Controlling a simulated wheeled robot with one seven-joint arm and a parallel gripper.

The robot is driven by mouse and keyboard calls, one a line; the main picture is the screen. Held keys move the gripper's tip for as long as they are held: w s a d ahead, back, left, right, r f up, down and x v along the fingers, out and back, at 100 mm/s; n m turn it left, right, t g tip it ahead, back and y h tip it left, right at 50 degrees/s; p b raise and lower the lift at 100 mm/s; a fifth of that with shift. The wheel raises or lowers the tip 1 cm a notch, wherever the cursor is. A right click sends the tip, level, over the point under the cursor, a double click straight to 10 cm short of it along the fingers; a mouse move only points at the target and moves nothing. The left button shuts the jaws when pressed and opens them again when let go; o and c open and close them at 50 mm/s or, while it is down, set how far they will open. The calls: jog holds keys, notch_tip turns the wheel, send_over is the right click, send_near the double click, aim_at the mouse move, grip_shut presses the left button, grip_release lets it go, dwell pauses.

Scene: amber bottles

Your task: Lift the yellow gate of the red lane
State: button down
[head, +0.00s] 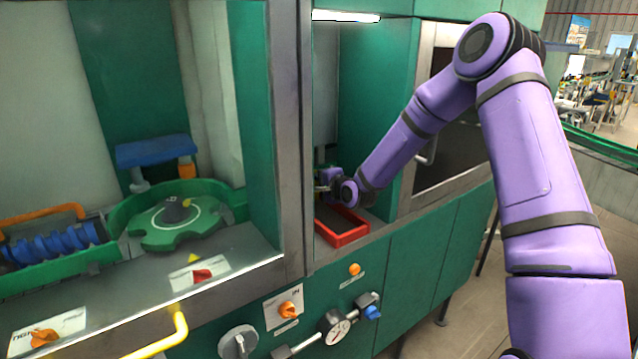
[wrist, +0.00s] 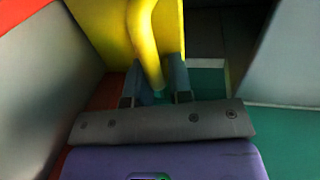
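The yellow gate (wrist: 105,22) is a flat yellow panel at the top of the wrist view, with a curved yellow tube handle (wrist: 143,40) in front of it. My gripper (wrist: 157,72) has its two grey fingers on either side of the handle. In the head view my gripper (head: 322,187) reaches into the narrow bay, above a red-rimmed tray (head: 344,239). The gate is mostly hidden there behind my wrist. Red surfaces show at the left in the wrist view.
Grey walls (wrist: 45,85) stand close on both sides in the wrist view. A steel post (head: 292,130) borders the bay at left. Left of it is a green star wheel (head: 165,232). Knobs, a gauge (head: 336,327) and a yellow rail (head: 165,340) sit on the front.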

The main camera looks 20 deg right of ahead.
notch_tip(320, 180, up, 17)
jog(key=shift+r, duration=0.1)
dwell(0.6)
jog(key=c, duration=1.2)
grip_release()
jog(key=shift+o, duration=0.3)
jog(key=shift+s+d, duration=0.1)
jog(key=shift+s, duration=0.05)
jog(key=v, duration=1)
jog(key=shift+s, duration=0.3)
jog(key=shift+d+r, duration=0.1)
